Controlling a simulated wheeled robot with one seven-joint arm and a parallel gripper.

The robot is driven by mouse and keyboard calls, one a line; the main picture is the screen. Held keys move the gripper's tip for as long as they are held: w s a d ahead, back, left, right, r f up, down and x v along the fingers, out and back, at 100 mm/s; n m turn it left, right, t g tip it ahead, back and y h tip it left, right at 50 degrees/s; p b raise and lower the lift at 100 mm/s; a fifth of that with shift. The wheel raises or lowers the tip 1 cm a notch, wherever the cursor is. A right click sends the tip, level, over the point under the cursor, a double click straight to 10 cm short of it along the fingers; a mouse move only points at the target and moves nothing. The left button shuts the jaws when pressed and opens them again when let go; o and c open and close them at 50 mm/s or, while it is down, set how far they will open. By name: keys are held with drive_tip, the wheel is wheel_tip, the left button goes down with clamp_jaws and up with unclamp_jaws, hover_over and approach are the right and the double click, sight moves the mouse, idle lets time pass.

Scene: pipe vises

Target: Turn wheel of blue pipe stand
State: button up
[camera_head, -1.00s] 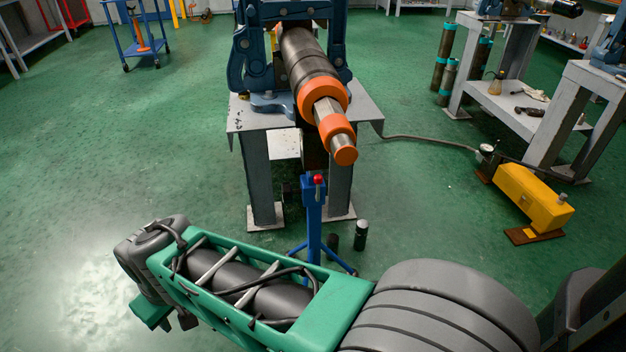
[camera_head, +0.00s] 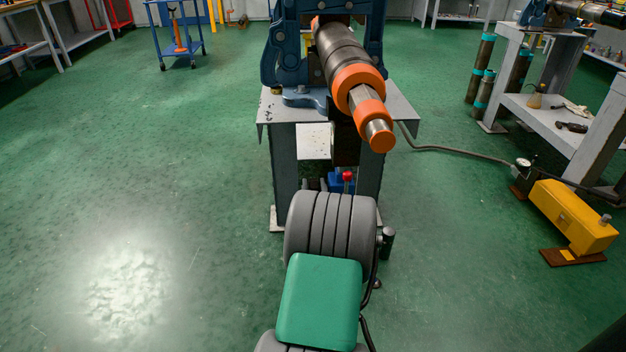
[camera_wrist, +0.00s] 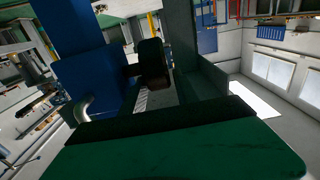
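The blue pipe stand (camera_head: 336,182) is below the front of the vise table in the head view. Only its upper part with a red knob (camera_head: 348,176) shows; my grey and green arm covers the rest. In the wrist view, a large blue post (camera_wrist: 88,78), apparently the stand, is very close on the left. A bent silver piece (camera_wrist: 83,108) shows by its lower end; I cannot tell if it belongs to the wheel. My gripper (camera_wrist: 152,65) shows as dark parts beyond a green housing, close beside the blue post. Its finger opening and any contact are unclear. The head view hides it behind my arm.
A blue vise (camera_head: 286,60) on a grey table (camera_head: 400,112) holds a dark pipe (camera_head: 340,45) with orange collars that juts forward above the stand. A yellow pump (camera_head: 572,215) with a hose sits on the floor at right. The left floor is clear.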

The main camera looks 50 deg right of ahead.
drive_tip(key=x, duration=0.4)
drive_tip(key=shift+w+d+b, duration=0.15)
drive_tip(key=shift+b, duration=0.2)
drive_tip(key=shift+c, duration=0.6)
clamp_jaws()
